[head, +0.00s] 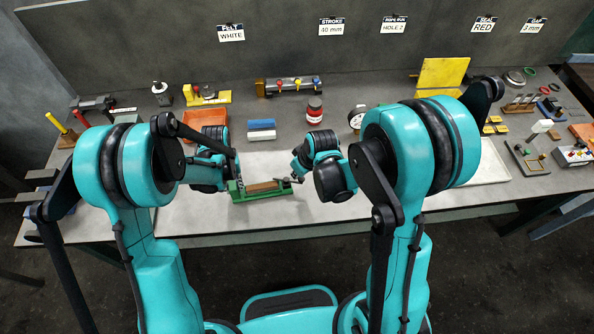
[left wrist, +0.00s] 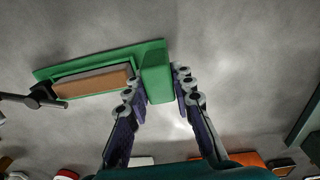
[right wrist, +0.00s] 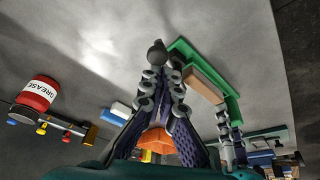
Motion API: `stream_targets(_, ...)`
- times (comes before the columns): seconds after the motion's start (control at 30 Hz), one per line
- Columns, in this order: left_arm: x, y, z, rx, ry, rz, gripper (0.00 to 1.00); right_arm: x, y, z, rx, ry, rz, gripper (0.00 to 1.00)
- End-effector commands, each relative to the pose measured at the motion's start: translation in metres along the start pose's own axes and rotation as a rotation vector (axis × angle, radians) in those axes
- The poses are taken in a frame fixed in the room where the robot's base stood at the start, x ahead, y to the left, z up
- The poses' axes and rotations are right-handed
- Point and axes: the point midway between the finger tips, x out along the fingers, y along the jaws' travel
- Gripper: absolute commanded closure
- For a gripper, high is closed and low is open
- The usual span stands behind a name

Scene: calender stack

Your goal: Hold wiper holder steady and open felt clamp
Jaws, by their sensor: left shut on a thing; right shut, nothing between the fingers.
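The green wiper holder (head: 265,197) lies on the bench in front of me, with a brown felt strip (left wrist: 93,83) along it. My left gripper (head: 236,184) is shut on the raised green end block (left wrist: 156,62) of the holder; the left wrist view shows a finger on each side. The dark clamp lever (left wrist: 42,95) is at the opposite end. My right gripper (head: 297,176) is shut and empty beside that end. In the right wrist view its fingertips (right wrist: 161,78) are at the dark lever knob (right wrist: 157,50); I cannot tell whether they touch.
An orange tray (head: 205,116), blue and white blocks (head: 262,130) and a red-and-white grease can (head: 314,109) stand behind the holder. A yellow plate (head: 442,74) stands at the back right. The pale bench around the holder is clear; its front edge is close.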

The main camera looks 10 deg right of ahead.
Motion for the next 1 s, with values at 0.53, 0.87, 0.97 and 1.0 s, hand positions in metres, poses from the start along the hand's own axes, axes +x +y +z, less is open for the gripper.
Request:
stream_targets(0.53, 0.000, -0.001, 0.000, -0.002, 0.001, -0.001, 1.00, -0.002, -0.008, 0.005, 0.227, -0.001, 0.084, 1.00)
stream_targets(0.87, 0.000, -0.001, 0.000, -0.002, 0.001, -0.001, 1.00, -0.002, -0.012, 0.006, 0.337, -0.002, 0.124, 1.00)
stream_targets(0.97, 0.000, 0.000, 0.000, -0.002, 0.001, -0.001, 1.00, -0.002, -0.013, 0.007, 0.365, -0.001, 0.134, 1.00)
stream_targets(1.0, 0.000, 0.000, 0.000, -0.002, 0.001, -0.001, 1.00, -0.002, -0.014, 0.007, 0.375, -0.002, 0.138, 1.00)
